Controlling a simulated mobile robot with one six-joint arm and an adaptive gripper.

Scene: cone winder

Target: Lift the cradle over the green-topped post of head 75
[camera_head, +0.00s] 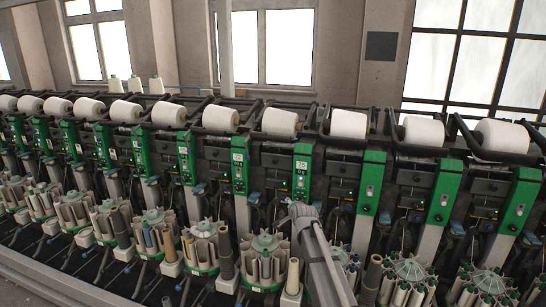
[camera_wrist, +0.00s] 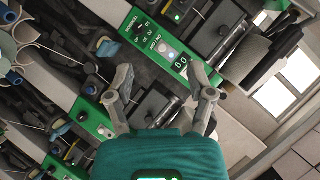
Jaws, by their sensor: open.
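The green-topped post of head 75 (camera_head: 301,172) stands in the middle of the machine row, its number plate near the top. In the wrist view a green post face (camera_wrist: 150,35) with a button and a small display lies tilted beyond my fingers. The cradle (camera_head: 309,117) is a dark arm above this post, beside a white yarn package (camera_head: 280,122). My gripper (camera_head: 298,208) is in front of and below the post's green top. In the wrist view my gripper (camera_wrist: 163,78) has its two fingers spread with nothing held between them. I cannot tell whether either finger touches the machine.
Similar green posts, such as head 77 (camera_head: 239,168), and white packages (camera_head: 348,123) stand close on both sides.

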